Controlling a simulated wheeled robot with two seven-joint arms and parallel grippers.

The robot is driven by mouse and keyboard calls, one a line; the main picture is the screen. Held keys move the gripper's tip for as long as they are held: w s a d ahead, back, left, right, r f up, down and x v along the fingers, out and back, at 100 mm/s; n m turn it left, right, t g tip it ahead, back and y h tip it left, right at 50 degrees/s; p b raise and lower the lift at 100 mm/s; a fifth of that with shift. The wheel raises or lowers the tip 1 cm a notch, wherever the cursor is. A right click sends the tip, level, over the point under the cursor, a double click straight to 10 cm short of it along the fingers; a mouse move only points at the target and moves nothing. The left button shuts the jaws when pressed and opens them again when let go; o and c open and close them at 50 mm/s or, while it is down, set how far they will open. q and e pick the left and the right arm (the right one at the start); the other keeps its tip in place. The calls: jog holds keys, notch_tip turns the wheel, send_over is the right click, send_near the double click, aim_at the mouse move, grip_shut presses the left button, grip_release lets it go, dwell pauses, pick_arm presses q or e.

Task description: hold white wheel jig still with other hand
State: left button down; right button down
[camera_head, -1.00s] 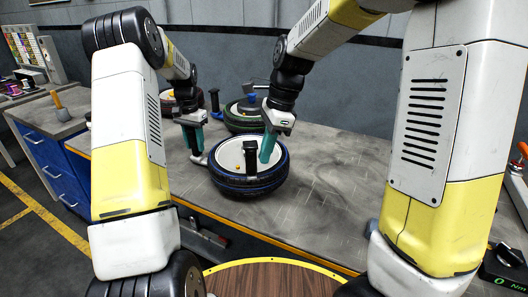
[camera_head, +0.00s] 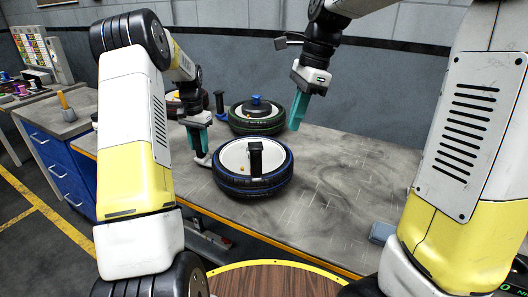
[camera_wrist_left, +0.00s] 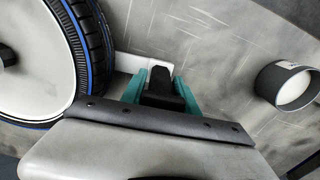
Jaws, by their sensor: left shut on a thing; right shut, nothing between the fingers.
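A black tyre with a blue stripe and a white centre (camera_head: 236,157) lies flat near the table's front edge; a black upright block (camera_head: 255,160) stands on it. A white jig piece (camera_head: 203,161) shows at the tyre's left side, and in the left wrist view (camera_wrist_left: 130,62) it carries a black post (camera_wrist_left: 160,83). My left gripper (camera_head: 199,148) is shut on this post, with teal fingers on both sides in the left wrist view (camera_wrist_left: 159,90). My right gripper (camera_head: 297,112) is shut and empty, raised above the table to the right of the tyre.
A green-striped wheel (camera_head: 257,122) with a blue knob lies behind. Another wheel with a yellow part (camera_head: 178,105) is partly hidden behind my left arm. A round wooden top (camera_head: 275,280) is in front.

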pick_arm(q)
jog(key=shift+w+r, duration=0.1)
jog(key=c, duration=0.8)
grip_release()
jog(key=shift+c, duration=0.2)
notch_tip(320, 180, up, 11)
jog(key=shift+r, duration=0.2)
jog(key=s+d+r+n+t, duration=0.1)
jog(key=s+d+r+t, duration=0.1)
jog(key=s+d+r, duration=0.35)
jog(key=s+d+r+t, duration=0.1)
jog(key=s+d+r, duration=0.2)
jog(key=s+r, duration=0.5)
jog(key=s+d+f+n+t+h, duration=0.1)
jog(key=s+d+f, duration=0.1)
jog(key=s, duration=0.8)
jog(key=s+d+f+n+t+h, duration=0.1)
jog(key=s+d+f+t, duration=0.1)
jog(key=s, duration=0.9)
jog(key=shift+d+f, duration=0.75)
jog(key=shift+d, duration=0.15)
pick_arm(e)
jog(key=s+d+n+t, duration=0.6)
jog(key=s+d+n, duration=0.4)
jog(key=s+n, duration=0.4)
jog(key=shift+s+d+f+n+t+h, duration=0.3)
jog(key=shift+s+d+n+t, duration=0.1)
jog(key=shift+n, duration=0.3)
